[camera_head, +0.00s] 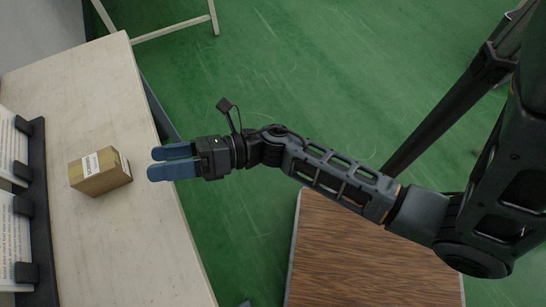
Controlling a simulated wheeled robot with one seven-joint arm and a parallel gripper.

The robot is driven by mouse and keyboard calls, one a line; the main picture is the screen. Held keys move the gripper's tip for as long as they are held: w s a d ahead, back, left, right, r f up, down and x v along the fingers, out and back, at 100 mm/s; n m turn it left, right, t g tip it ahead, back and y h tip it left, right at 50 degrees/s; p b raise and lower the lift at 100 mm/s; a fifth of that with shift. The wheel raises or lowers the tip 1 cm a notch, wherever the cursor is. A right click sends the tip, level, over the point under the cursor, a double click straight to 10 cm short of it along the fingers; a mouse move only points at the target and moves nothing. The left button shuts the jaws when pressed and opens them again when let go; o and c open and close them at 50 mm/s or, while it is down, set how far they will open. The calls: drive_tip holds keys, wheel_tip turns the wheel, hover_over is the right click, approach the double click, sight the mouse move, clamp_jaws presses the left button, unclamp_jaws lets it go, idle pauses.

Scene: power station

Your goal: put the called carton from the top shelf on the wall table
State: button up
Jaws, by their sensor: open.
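A small brown cardboard carton (100,172) with white labels sits on the pale wall table (115,265), near the table's middle. My gripper (152,163) is open and empty, with its two blue fingers pointing left toward the carton. The fingertips are apart from the carton, a short gap to its right, over the table's right edge. The top shelf is not in view.
A dark rack with white printed sheets (14,240) stands along the table's left side. A brown wood-topped surface (365,255) lies below my arm. A pale metal frame (175,28) is at the top. Green floor (320,70) shows open room between.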

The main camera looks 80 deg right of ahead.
drive_tip(key=s+r+m+g+h, duration=0.2)
drive_tip(key=s+r+m+h, duration=0.1)
drive_tip(key=s+m, duration=0.8)
drive_tip(key=s+r+m+g+h, duration=0.1)
drive_tip(key=s+r+m+h, duration=0.2)
drive_tip(key=m, duration=1.9)
drive_tip(key=s+h, duration=0.3)
drive_tip(key=s, duration=0.5)
drive_tip(key=shift+s+a+r+g, duration=0.2)
drive_tip(key=shift+a+r+g, duration=0.1)
drive_tip(key=shift+g, duration=0.1)
